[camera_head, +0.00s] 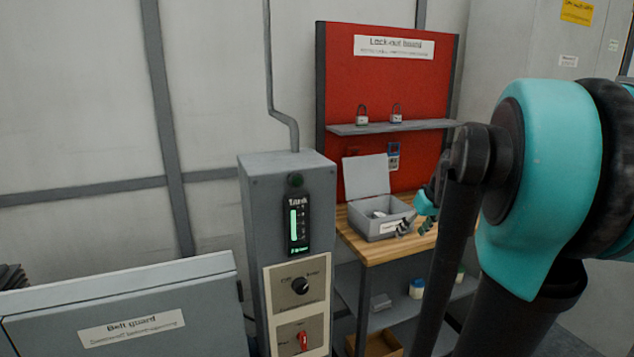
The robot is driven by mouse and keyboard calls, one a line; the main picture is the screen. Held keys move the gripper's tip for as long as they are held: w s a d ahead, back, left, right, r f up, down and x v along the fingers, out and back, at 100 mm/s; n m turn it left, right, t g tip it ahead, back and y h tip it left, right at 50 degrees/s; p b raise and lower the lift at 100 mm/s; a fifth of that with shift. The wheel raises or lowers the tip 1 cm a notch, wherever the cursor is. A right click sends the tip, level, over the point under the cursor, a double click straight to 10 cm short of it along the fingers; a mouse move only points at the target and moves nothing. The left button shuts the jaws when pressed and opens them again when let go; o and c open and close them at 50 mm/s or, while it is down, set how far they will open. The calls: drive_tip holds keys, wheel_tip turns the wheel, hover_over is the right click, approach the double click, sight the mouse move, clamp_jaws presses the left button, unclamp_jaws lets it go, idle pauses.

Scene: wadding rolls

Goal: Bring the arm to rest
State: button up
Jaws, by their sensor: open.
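My arm fills the right side of the head view, with a teal and black joint close to the camera. My gripper (413,227) shows small beyond a dark arm link, its fingers open and pointing down-left. It is beside the right side of a grey open-lidded box (374,222) on a wooden bench. I cannot tell whether the fingers touch the box. Nothing shows between the fingers. Part of the wrist is hidden by the arm link.
A red lock-out board (340,85) with a shelf (385,127) holding two padlocks stands behind the wooden bench (375,252). A grey control cabinet (262,215) with a knob and a red switch stands left of it. A grey belt guard (125,300) is front left.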

drive_tip(key=s+a+f+m, duration=0.1)
drive_tip(key=s+a+f, duration=0.1)
drive_tip(key=s+f, duration=0.4)
drive_tip(key=s+a+f+m+h, duration=0.1)
drive_tip(key=s+a+f, duration=0.2)
drive_tip(key=s+f, duration=0.3)
drive_tip(key=s+a+f+m+g+h, duration=0.1)
drive_tip(key=s+a+f, duration=0.2)
drive_tip(key=s+f, duration=0.3)
drive_tip(key=shift+s+f, duration=0.4)
drive_tip(key=shift+s, duration=0.6)
